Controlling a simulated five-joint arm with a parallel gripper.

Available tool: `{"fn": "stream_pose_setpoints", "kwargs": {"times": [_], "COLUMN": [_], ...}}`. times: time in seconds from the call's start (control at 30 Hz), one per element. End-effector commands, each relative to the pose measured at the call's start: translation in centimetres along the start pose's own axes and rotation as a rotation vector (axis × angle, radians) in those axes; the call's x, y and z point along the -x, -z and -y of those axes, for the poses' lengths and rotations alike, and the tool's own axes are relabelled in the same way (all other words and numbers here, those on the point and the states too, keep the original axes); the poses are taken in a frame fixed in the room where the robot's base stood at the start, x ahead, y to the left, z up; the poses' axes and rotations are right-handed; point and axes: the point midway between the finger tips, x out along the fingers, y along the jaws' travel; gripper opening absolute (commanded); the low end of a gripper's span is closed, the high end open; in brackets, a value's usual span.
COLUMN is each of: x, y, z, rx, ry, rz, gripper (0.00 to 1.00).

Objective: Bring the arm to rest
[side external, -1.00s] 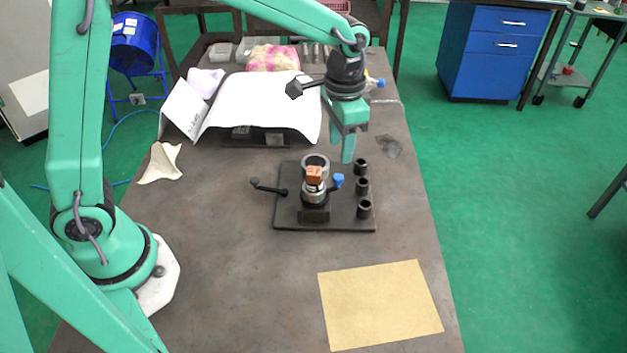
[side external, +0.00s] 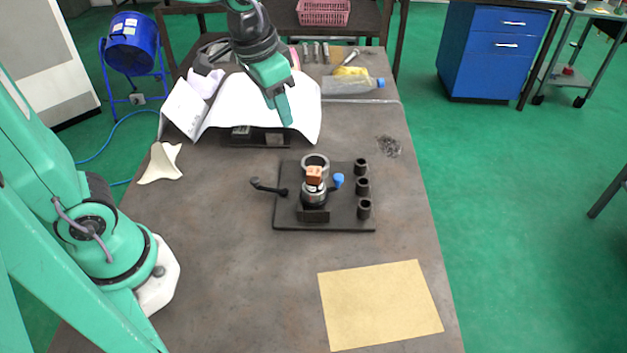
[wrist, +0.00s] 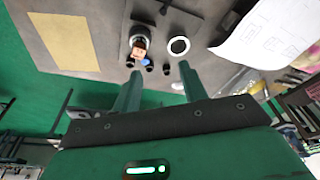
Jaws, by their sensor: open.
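My gripper (side external: 283,108) is raised above the white paper at the back of the table, away from the chuck. In the wrist view my gripper (wrist: 158,82) shows two green fingers apart with nothing between them. The indexing chuck (side external: 314,195) stands on a dark base plate (side external: 345,222) at mid-table, with a copper-coloured block (side external: 314,174) in its top. A blue-knobbed handle (side external: 337,181) is at its right, and a black lever (side external: 268,187) is at its left. A grey ring (side external: 315,160) sits behind the chuck.
Several black cups (side external: 362,187) line the plate's right side. A tan sheet (side external: 380,304) lies at the front right. White paper (side external: 262,95) drapes over dark items at the back, near a clear bottle (side external: 350,86). A pale cloth piece (side external: 161,163) lies left. The front middle is bare.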

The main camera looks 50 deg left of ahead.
Motion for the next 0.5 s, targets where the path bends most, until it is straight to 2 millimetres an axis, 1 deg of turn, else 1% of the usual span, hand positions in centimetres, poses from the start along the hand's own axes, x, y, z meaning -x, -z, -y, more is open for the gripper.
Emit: {"fn": "stream_pose_setpoints", "kwargs": {"times": [0.03, 0.2, 0.5], "x": [0.7, 2.1, 3.6], "y": [-0.8, -3.5, -8.2], "z": [0.3, 1.2, 2.1], "rx": [0.016, 0.067, 0.154], "ry": [0.005, 0.018, 0.043], "rz": [-0.021, -0.078, -0.181], "gripper": [0.43, 0.43, 0.43]}}
